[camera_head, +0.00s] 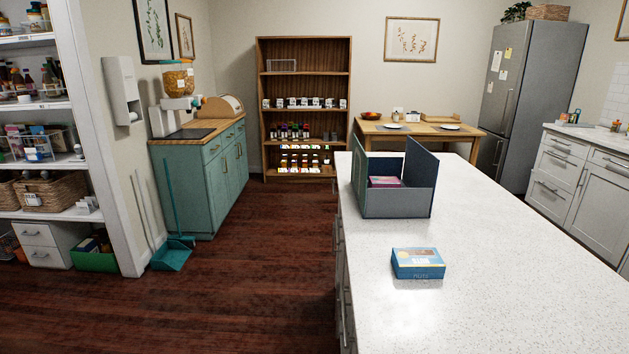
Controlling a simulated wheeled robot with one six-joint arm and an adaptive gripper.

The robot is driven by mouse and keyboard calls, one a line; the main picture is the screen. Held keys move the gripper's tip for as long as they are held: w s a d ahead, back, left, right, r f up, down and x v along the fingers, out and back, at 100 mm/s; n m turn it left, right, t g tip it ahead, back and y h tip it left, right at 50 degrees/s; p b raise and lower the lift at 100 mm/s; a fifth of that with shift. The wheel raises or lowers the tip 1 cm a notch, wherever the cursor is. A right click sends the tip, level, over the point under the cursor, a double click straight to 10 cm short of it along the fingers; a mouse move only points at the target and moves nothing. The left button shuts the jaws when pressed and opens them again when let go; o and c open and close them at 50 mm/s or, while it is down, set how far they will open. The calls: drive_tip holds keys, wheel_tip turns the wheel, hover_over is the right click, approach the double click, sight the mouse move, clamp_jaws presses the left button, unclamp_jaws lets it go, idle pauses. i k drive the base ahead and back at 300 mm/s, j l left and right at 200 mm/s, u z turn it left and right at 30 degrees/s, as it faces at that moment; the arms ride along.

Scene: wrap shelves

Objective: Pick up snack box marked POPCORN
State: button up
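No box with a readable POPCORN mark shows. A small blue box (418,264) with a pale and orange top lies flat on the white counter (500,290); the small lettering on its front seems to read NUTS. Beyond it, a dark grey-blue open carton (396,204) stands on the same counter with flaps raised. A magenta box (384,182) lies inside the carton, partly hidden by its front wall; its marking is too small to read. My gripper is not in view.
The counter's near right is bare. A wooden shelf (304,60) with rows of small items stands at the back. A teal cabinet (190,190) and a teal broom and dustpan (172,255) are on the left. Dark floor left of the counter is free.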

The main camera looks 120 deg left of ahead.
sight(375, 182)
drive_tip(key=j+u, duration=0.1)
drive_tip(key=u, duration=4.15)
drive_tip(key=i, duration=1.2)
drive_tip(key=i+j, duration=0.15)
drive_tip(key=i, duration=2.2)
drive_tip(key=z, duration=0.4)
drive_tip(key=i+z, duration=0.15)
drive_tip(key=z, duration=0.3)
drive_tip(key=j+z, duration=0.1)
drive_tip(key=z, duration=0.3)
drive_tip(key=j+z, duration=0.1)
drive_tip(key=z, duration=0.35)
drive_tip(key=i, duration=0.05)
